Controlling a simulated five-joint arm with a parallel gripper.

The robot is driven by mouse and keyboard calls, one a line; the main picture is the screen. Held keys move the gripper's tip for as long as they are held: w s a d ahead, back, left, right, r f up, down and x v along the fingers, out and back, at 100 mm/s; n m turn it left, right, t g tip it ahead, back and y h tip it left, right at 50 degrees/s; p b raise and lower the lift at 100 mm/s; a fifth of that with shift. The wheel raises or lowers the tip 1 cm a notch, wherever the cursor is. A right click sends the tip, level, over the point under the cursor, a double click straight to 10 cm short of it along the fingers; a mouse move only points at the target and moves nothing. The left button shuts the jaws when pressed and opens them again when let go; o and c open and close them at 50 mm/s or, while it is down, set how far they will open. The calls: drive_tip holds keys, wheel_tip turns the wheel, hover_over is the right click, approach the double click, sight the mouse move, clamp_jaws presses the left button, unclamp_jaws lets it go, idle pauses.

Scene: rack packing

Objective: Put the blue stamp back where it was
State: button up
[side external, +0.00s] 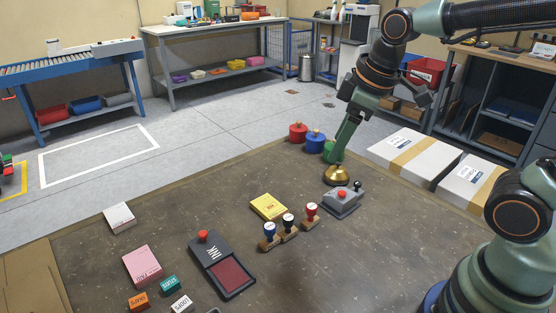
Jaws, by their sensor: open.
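The blue stamp (269,236), with a blue knob and a wooden foot, stands upright on the brown work table (330,262). It is at the left end of a short row, beside a black-knobbed stamp (288,227) and a red-knobbed stamp (311,215). My gripper (338,161) is open, pointing down just above a gold dome (337,176), to the right of and behind the stamps. I cannot tell whether it touches the dome. The ink pad (231,277) lies open left of the stamps, its red pad bare.
A yellow pad (268,206) lies behind the stamps. A grey device with a red button (342,202) is right of them. Red (298,133), blue (316,142) and partly hidden green (328,150) round pots stand behind my gripper. White boxes (403,148) lie right. The front-right table is clear.

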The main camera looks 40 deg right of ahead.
drive_tip(key=s+d+m, duration=0.1)
drive_tip(key=m, duration=0.1)
drive_tip(key=s+d+m+t, duration=0.1)
drive_tip(key=m, duration=0.1)
drive_tip(key=s+d+m, duration=0.1)
drive_tip(key=m, duration=0.1)
drive_tip(key=shift+s+r+t, duration=0.1)
drive_tip(key=shift+s+t, duration=0.2)
